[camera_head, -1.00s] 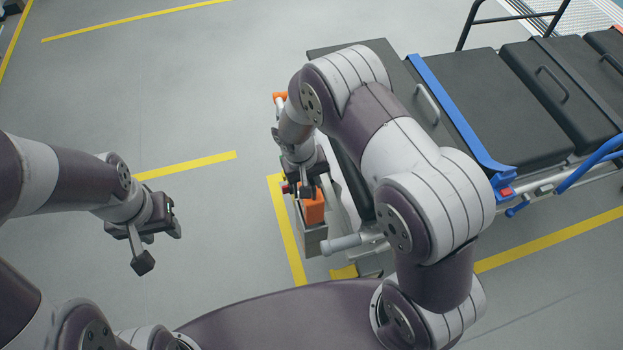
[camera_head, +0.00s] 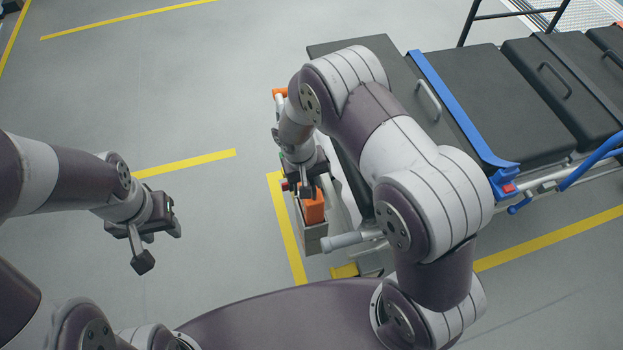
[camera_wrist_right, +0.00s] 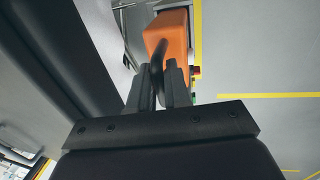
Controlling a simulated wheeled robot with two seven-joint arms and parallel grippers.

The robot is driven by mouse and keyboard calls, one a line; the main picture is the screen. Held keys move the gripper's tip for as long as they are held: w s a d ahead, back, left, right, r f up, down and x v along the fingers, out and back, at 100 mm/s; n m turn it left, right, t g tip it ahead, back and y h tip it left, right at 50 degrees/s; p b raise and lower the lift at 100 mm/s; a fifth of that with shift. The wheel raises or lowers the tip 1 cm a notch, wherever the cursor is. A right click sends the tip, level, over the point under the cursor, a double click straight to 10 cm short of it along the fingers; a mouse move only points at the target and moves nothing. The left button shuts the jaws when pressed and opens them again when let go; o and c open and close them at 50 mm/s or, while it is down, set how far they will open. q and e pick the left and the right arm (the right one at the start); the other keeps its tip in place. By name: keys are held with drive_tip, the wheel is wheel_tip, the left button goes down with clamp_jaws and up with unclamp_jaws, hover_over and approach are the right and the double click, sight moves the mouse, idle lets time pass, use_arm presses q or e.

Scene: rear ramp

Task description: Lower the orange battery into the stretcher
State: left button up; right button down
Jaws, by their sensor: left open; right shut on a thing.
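The orange battery (camera_head: 314,209) sits partly inside a grey open-topped holder (camera_head: 311,240) at the near end of the stretcher (camera_head: 470,110). My right gripper (camera_head: 303,190) is over the battery and shut on its dark handle. In the right wrist view the fingers (camera_wrist_right: 164,95) close around that handle, with the orange battery body (camera_wrist_right: 168,38) beyond them. The battery's lower part is hidden by the holder walls. My left gripper (camera_head: 152,250) is open and empty, above bare floor at the left.
A grey stretcher handle (camera_head: 345,241) sticks out just right of the holder. The black mattress (camera_head: 360,185) lies close beside my right gripper, and a blue strap (camera_head: 455,110) crosses the stretcher. Grey floor with yellow lines is clear at the left.

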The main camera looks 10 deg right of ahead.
drive_tip(key=shift+f+b, duration=3.15)
drive_tip(key=shift+f, duration=0.95)
drive_tip(key=c, duration=1)
unclamp_jaws()
drive_tip(key=r, duration=0.4)
drive_tip(key=a+r+p, duration=0.1)
drive_tip(key=r, duration=0.3)
drive_tip(key=a+r+p, duration=0.1)
drive_tip(key=r, duration=0.3)
drive_tip(key=shift+a+r, duration=0.2)
drive_tip(key=shift+r, duration=0.05)
